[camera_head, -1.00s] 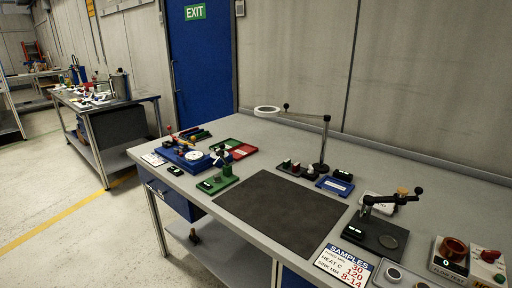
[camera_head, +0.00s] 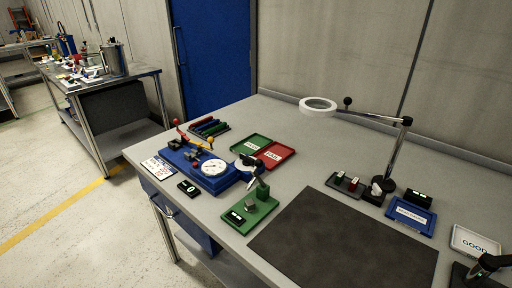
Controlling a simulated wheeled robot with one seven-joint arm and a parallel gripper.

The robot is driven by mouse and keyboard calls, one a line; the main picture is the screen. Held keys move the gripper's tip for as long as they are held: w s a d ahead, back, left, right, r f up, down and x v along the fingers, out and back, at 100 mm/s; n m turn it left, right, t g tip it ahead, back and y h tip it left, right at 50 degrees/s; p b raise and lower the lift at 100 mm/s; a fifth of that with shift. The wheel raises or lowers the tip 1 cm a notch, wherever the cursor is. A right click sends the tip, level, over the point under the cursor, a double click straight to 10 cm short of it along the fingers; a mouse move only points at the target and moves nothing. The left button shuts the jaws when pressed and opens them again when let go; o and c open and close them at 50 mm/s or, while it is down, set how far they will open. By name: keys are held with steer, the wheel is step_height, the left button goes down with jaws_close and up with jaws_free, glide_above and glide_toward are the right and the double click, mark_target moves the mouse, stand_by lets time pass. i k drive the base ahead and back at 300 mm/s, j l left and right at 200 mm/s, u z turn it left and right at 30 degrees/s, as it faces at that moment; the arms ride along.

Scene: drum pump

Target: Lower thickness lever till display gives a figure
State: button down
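Several small instruments with levers stand on the grey workbench, and I cannot tell for sure which one carries the thickness lever. A green-based instrument (camera_head: 262,212) has a raised dark arm and a small black display (camera_head: 236,217) on its base; its reading is too small to make out. Left of it is a blue fixture (camera_head: 188,165) with a round white dial (camera_head: 213,168) and red- and yellow-knobbed levers. A separate black display (camera_head: 189,188) in front of it seems to show a 0. A black lever device (camera_head: 487,264) is cut off at the right edge.
A dark mat (camera_head: 335,245) covers the bench's front middle. A green tray (camera_head: 249,146) and a red tray (camera_head: 275,154) lie behind the instruments. A ring magnifier (camera_head: 319,105) on a jointed stand overhangs the bench. Open floor lies to the left.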

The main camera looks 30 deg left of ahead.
mark_target(258, 163)
steer(key=i+j, duration=0.15)
steer(key=j, duration=0.3)
steer(key=i+j+z, duration=0.1)
steer(key=j, duration=0.35)
steer(key=i+j+z, duration=0.1)
steer(key=j, duration=0.35)
steer(key=i+j, duration=0.25)
steer(key=j, duration=0.2)
steer(key=i+j+z, duration=0.1)
steer(key=j, duration=0.35)
steer(key=i+j, duration=0.15)
steer(key=j, duration=0.35)
steer(key=i+j+z, duration=0.1)
steer(key=j, duration=0.35)
steer(key=k+l, duration=0.2)
steer(key=l, duration=0.2)
steer(key=k+l, duration=0.2)
steer(key=l, duration=0.2)
steer(key=k+l, duration=0.2)
steer(key=l, duration=0.15)
